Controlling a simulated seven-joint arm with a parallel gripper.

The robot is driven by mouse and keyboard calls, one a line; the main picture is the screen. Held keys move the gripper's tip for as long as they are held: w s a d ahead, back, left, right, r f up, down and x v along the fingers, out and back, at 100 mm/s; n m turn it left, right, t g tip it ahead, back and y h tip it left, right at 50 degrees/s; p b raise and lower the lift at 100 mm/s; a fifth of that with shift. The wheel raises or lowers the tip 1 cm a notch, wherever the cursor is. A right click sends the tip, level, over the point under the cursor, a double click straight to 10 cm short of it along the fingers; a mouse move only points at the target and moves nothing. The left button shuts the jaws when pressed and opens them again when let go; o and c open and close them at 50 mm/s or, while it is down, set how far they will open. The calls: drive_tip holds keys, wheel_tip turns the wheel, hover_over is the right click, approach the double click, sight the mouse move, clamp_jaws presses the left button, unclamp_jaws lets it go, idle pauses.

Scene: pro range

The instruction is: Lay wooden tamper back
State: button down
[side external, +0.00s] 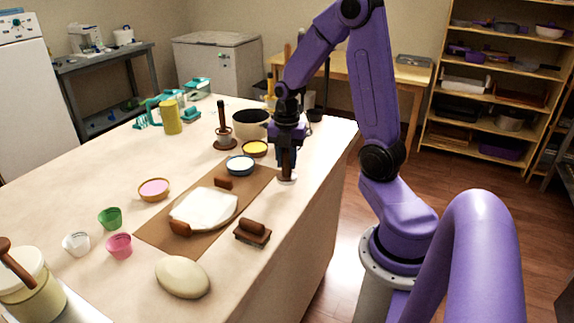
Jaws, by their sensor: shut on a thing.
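My gripper (287,150) points down near the right edge of the table and is shut on the wooden tamper (287,177).
A white slab (205,207) lies on the mat. Around it are a blue-rimmed bowl (240,165), a yellow-filled bowl (254,148), a brown handled block (252,233), a dough oval (182,277) and small cups (119,246). A pot (251,124) stands behind.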

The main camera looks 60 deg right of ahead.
drive_tip(key=shift+f, duration=1)
drive_tip(key=shift+f, duration=0.35)
drive_tip(key=c, duration=0.9)
unclamp_jaws()
drive_tip(key=shift+o, duration=0.2)
wheel_tip(320, 180, up, 18)
drive_tip(key=a, duration=0.1)
drive_tip(key=s+a+f+m, duration=0.2)
drive_tip(key=s+a, duration=0.1)
drive_tip(key=a, duration=0.5)
drive_tip(key=s+a+f+m, duration=0.2)
drive_tip(key=s+a, duration=0.1)
drive_tip(key=a, duration=0.5)
drive_tip(key=s+a+f+m, duration=0.2)
drive_tip(key=s+a, duration=0.1)
drive_tip(key=s, duration=0.3)
drive_tip(key=s+a+f+m, duration=0.2)
drive_tip(key=s+a, duration=0.1)
drive_tip(key=s, duration=0.3)
drive_tip(key=shift+m, duration=0.3)
